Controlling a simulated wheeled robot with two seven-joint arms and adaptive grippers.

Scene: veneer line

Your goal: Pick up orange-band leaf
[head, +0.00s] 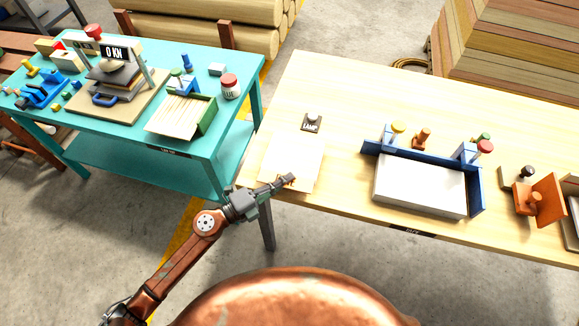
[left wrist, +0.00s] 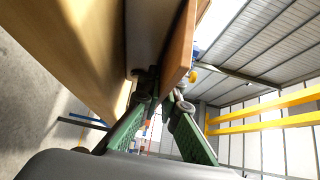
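A pale thin leaf (head: 298,154) lies near the left end of the light wooden table. My left gripper (head: 286,183) is at its near edge, with a small orange mark by the fingertips. In the left wrist view, the two green fingers of my left gripper (left wrist: 161,92) reach up to the end of a thin orange-brown strip (left wrist: 181,45), which seems to be the leaf's edge. The strip's end is at the fingertips; whether they are shut on it I cannot tell. My right gripper is not in view.
A blue-walled fixture (head: 475,193) with a white block (head: 420,187) is to the right, then an orange bracket (head: 540,199). The teal table (head: 185,135) at left holds a press and a green tray (head: 206,119).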

